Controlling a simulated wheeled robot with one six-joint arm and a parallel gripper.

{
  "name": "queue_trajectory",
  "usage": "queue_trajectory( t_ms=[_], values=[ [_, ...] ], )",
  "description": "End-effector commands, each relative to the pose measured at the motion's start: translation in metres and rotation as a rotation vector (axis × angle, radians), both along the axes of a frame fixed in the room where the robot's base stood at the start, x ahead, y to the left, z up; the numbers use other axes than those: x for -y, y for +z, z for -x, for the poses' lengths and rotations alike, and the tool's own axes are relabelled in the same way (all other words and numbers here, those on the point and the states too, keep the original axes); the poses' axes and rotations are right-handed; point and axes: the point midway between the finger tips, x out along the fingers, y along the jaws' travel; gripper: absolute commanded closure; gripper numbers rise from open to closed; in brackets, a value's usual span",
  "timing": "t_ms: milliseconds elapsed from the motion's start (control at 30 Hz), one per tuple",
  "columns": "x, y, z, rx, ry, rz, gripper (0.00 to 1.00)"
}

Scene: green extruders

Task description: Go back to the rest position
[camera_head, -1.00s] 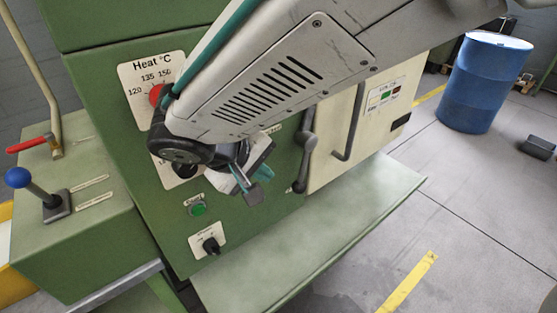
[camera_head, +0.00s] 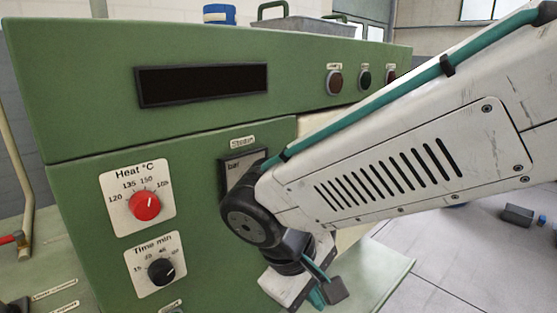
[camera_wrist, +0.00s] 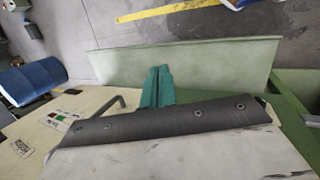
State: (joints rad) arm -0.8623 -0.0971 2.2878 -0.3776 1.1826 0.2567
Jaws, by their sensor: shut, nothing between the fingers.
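My gripper (camera_head: 318,293) shows at the lower middle of the head view, at the end of my arm, in front of the green extruder (camera_head: 100,130). In the wrist view my gripper (camera_wrist: 157,86) shows as two teal fingers side by side, shut with nothing between them. Behind them lies the extruder's pale green shelf (camera_wrist: 215,62). The red heat knob (camera_head: 144,205) and the black time knob (camera_head: 161,271) are left of my arm and apart from it. My arm partly covers a gauge panel (camera_head: 238,166).
A dark display (camera_head: 203,84) and several round buttons (camera_head: 335,82) sit on the extruder's upper front. A blue barrel (camera_wrist: 30,80) shows at the left of the wrist view, near a cream panel (camera_wrist: 50,128). Open grey floor (camera_head: 450,250) lies at the right.

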Motion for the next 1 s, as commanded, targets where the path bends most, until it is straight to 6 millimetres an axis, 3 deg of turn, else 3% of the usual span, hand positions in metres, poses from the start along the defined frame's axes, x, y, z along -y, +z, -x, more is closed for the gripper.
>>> queue_trajectory(
  t_ms=[33,200,400,700,1000],
  values=[
    [0.024,0.007,0.004,-0.021,-0.055,-0.035,1.0],
    [0.093,0.022,0.029,-0.078,-0.233,-0.171,1.0],
    [0.151,0.034,0.062,-0.049,-0.457,-0.339,1.0],
    [0.201,0.05,0.086,0.107,-0.72,-0.452,1.0],
    [0.21,0.052,0.086,0.128,-0.759,-0.455,1.0]
  ],
)
